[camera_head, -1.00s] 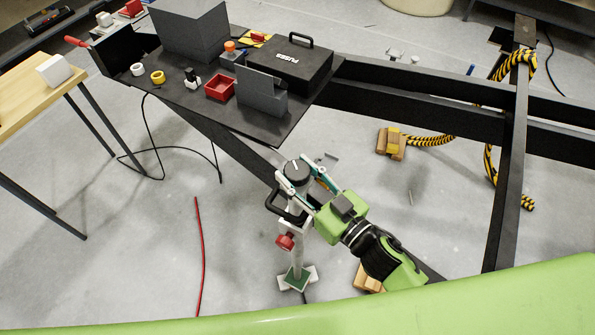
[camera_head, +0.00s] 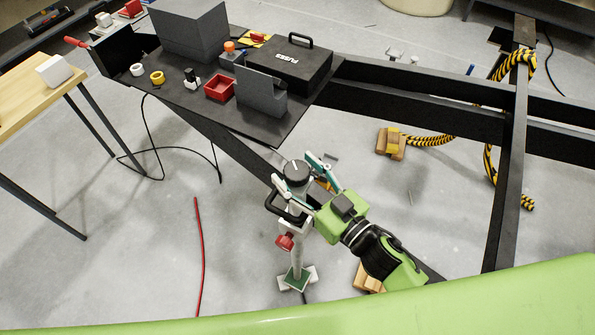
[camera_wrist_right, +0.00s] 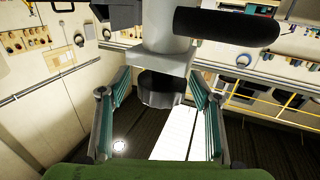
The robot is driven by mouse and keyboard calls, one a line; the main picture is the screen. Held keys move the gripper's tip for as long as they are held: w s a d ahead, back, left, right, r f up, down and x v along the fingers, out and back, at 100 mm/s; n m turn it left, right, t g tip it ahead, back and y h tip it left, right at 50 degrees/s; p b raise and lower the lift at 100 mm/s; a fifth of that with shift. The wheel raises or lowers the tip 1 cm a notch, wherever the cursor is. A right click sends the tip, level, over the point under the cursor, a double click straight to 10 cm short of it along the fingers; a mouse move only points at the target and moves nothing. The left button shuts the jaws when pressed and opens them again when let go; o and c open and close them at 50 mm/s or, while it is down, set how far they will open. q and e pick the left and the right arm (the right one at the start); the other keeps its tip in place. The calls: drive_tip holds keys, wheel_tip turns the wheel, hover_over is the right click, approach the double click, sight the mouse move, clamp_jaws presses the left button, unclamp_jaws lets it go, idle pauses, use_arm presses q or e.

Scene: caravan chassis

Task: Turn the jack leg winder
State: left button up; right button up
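The jack leg winder (camera_head: 297,169) is a black round knob with a white mark, on top of the upright jack leg (camera_head: 296,257). My right gripper (camera_head: 292,170) is open, one finger on each side of the winder. In the right wrist view, the dark winder (camera_wrist_right: 161,90) sits between the spread fingers of the gripper (camera_wrist_right: 160,82), with visible gaps on both sides. My left gripper is not in view.
The black chassis beam (camera_head: 420,115) runs behind the leg. A black platform (camera_head: 165,95) holds a fuse case (camera_head: 290,65), a red tray (camera_head: 220,87) and grey boxes. A red cable (camera_head: 200,255) lies on the floor. A wooden table (camera_head: 25,95) stands at left.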

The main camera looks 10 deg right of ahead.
drive_tip(key=shift+s, duration=0.1)
drive_tip(key=v, duration=1.1)
drive_tip(key=shift+s+d, duration=0.25)
drive_tip(key=shift+s, duration=0.1)
drive_tip(key=shift+f, duration=0.1)
drive_tip(key=w+a+n+y+p, duration=0.1)
drive_tip(key=w, duration=0.2)
drive_tip(key=w+a+g+y+p, duration=0.1)
drive_tip(key=w+a+p, duration=0.1)
drive_tip(key=w, duration=0.1)
drive_tip(key=w+a+n+g+y+p, duration=0.1)
drive_tip(key=w+a+p, duration=0.1)
drive_tip(key=w, duration=0.1)
drive_tip(key=shift+a+r+n, duration=0.25)
drive_tip(key=shift+n, duration=0.05)
drive_tip(key=shift+x, duration=0.8)
